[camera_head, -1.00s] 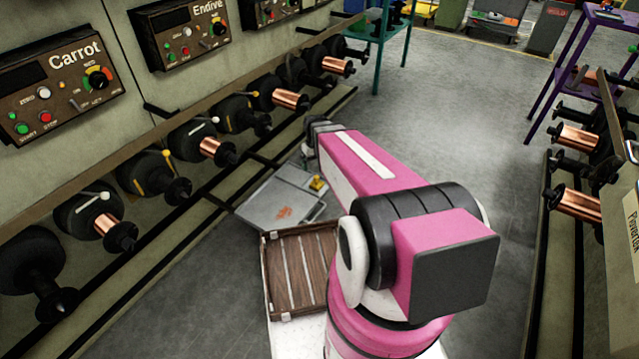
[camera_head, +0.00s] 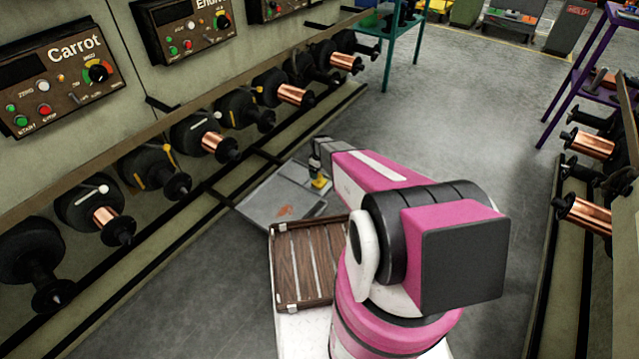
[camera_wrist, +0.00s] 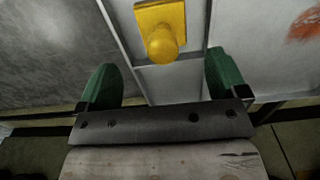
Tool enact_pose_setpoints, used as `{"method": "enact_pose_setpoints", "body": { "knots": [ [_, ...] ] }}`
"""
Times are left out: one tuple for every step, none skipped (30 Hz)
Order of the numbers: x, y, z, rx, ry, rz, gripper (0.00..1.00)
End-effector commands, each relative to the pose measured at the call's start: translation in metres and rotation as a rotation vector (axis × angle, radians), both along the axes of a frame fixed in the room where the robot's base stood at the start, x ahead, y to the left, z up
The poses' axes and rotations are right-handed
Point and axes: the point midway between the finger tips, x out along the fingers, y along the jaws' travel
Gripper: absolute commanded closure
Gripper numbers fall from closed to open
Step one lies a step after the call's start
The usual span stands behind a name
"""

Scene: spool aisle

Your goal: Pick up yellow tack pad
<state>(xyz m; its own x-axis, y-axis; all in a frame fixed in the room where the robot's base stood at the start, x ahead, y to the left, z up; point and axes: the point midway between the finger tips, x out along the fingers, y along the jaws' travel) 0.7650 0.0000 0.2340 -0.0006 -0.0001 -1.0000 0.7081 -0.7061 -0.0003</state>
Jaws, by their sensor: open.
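The yellow tack pad (camera_wrist: 160,32) lies on the grey tray (camera_wrist: 187,85) in the wrist view, a flat yellow plate with a rounded knob on it. In the head view the yellow pad (camera_head: 320,183) shows near the right side of the grey tray (camera_head: 262,207), just below the end of my arm. My gripper (camera_wrist: 162,80) is open, with its two green fingers apart. The pad appears beyond the fingertips, roughly centred between them, and nothing is held. My gripper (camera_head: 315,165) is small and partly hidden in the head view.
A brown slatted wooden crate (camera_head: 305,262) stands beside the tray. A rack of dark spools, some with copper wire (camera_head: 214,143), runs along the left, with more spools on the right (camera_head: 585,212). The aisle floor (camera_head: 450,110) ahead is clear.

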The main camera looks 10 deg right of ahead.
Motion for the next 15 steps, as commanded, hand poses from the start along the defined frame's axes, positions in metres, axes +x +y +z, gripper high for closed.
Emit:
{"method": "enact_pose_setpoints", "body": {
  "knots": [
    [0.001, 0.000, -0.008, 0.000, 0.000, 0.000, 0.08],
    [0.001, 0.000, -0.011, 0.000, 0.000, 0.000, 0.08],
    [0.001, 0.000, -0.014, 0.000, 0.000, -0.001, 0.08],
    [0.001, 0.000, -0.016, 0.000, 0.000, -0.001, 0.08],
    [0.001, 0.000, -0.017, 0.000, -0.001, -0.001, 0.08],
    [0.000, 0.000, -0.019, 0.000, -0.001, -0.001, 0.08],
    [0.000, 0.000, -0.020, 0.000, -0.001, -0.001, 0.08],
    [-0.001, 0.000, -0.022, 0.000, 0.000, -0.001, 0.08],
    [-0.001, 0.000, -0.026, 0.000, 0.000, -0.001, 0.08],
    [-0.002, 0.000, -0.030, 0.000, 0.000, -0.001, 0.08],
    [-0.002, 0.000, -0.034, 0.000, 0.001, -0.001, 0.08],
    [-0.003, 0.000, -0.039, 0.000, 0.001, -0.001, 0.08],
    [-0.003, 0.000, -0.043, 0.000, 0.001, -0.001, 0.08],
    [-0.004, 0.001, -0.048, 0.000, 0.001, -0.001, 0.08],
    [-0.003, 0.001, -0.054, 0.000, 0.000, -0.001, 0.08]
  ]
}}
